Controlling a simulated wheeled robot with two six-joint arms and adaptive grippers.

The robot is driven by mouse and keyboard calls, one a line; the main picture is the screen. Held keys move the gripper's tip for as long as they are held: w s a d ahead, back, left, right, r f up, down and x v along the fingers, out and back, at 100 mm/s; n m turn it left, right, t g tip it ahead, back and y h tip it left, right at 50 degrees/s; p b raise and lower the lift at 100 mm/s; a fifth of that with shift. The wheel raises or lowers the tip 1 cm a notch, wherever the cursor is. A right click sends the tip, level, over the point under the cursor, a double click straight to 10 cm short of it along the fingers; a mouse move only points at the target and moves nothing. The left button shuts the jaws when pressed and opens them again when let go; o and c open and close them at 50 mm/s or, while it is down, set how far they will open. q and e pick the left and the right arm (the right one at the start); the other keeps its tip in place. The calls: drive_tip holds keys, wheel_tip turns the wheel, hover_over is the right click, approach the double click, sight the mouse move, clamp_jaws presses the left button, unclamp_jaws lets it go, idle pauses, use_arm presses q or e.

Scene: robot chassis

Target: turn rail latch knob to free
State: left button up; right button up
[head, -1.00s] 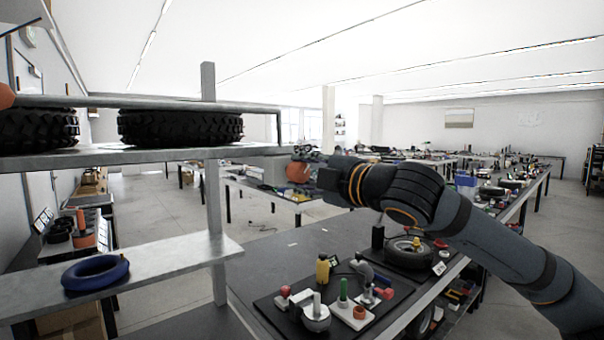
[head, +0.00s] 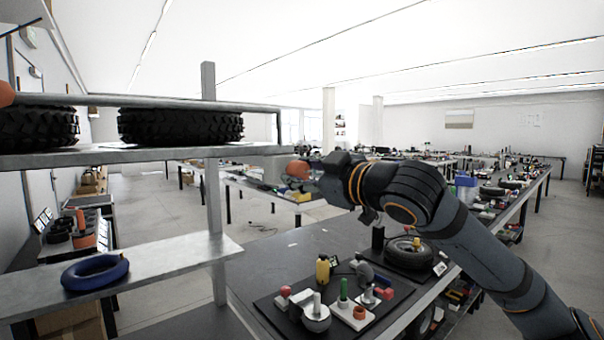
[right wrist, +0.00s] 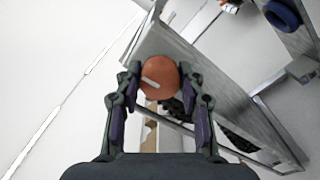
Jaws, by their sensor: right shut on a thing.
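The orange-red round latch knob (head: 297,170) sits at the right end of the metal rail on the tyre rack. My right gripper (head: 306,171) reaches it from the right. In the right wrist view the knob (right wrist: 160,72) shows a pale bar mark, tilted, on its face. The gripper's two fingers (right wrist: 160,90) stand on either side of the knob and are shut on it. The latch behind the knob is hidden. My left gripper is not in view.
The rack's upper shelf (head: 150,155) holds black tyres (head: 180,126) behind the rail (head: 190,103). A blue ring (head: 95,271) lies on the lower shelf. A workbench (head: 290,248) with a tool mat and small parts stands below my right arm. Open floor lies beyond.

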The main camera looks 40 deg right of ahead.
drive_tip(key=shift+f+m, duration=0.1)
drive_tip(key=shift+m, duration=0.2)
drive_tip(key=o, duration=1.2)
drive_tip(key=shift+c, duration=0.2)
drive_tip(key=shift+s+d+r, duration=0.1)
drive_tip(key=shift+d+r, duration=0.1)
drive_tip(key=shift+r, duration=0.85)
drive_tip(key=shift+a+r, duration=0.2)
drive_tip(key=shift+r, duration=0.1)
wheel_tip(320, 180, up, 7)
drive_tip(key=shift+r, duration=0.2)
